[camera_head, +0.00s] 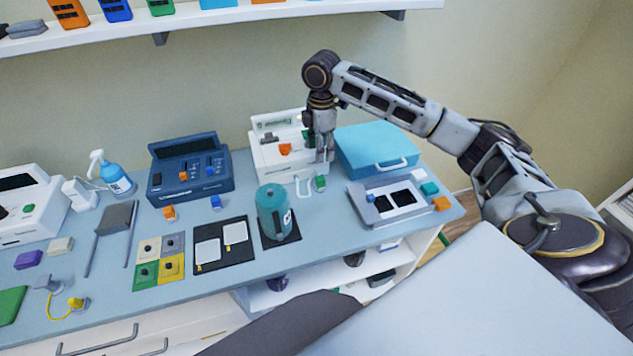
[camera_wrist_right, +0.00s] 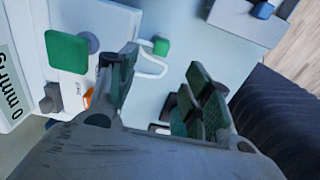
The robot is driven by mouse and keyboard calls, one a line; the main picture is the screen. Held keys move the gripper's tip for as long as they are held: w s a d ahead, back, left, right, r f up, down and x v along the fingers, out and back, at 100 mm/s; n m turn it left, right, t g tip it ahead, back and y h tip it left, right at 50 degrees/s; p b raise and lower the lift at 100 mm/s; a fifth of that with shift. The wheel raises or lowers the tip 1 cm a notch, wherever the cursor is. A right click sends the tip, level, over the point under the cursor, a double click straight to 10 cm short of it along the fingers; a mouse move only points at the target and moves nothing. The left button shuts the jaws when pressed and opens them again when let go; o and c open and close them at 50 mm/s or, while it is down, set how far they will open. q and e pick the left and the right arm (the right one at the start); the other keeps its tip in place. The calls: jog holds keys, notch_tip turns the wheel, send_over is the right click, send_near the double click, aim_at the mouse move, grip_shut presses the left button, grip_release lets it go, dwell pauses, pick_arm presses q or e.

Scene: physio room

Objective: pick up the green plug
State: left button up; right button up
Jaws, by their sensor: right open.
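A small green block-like plug (camera_head: 320,183) is on the blue-grey table in front of the white device (camera_head: 272,165), beside a white looped cord or handle. It also shows in the right wrist view (camera_wrist_right: 161,46), beyond the gap between my fingers. A larger-looking green piece (camera_wrist_right: 68,50) is on the white device; I cannot tell whether it is also a plug. My right gripper (camera_head: 325,157) points down beside the white device's right side, above the table. In the wrist view its fingers (camera_wrist_right: 165,88) are apart, with nothing between them. My left gripper is out of view.
A light-blue case (camera_head: 375,147) stands close to the right of my right gripper. A grey tray device (camera_head: 388,203) lies in front of it. A teal canister (camera_head: 273,212) stands front left. A dark-blue device (camera_head: 188,173) stands further left.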

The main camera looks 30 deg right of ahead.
aim_at(321, 178)
jog(key=shift+s+f, duration=0.15)
jog(key=shift+f, duration=3.85)
jog(key=shift+f, duration=0.15)
jog(key=shift+f, duration=2.65)
jog(key=shift+c, duration=0.3)
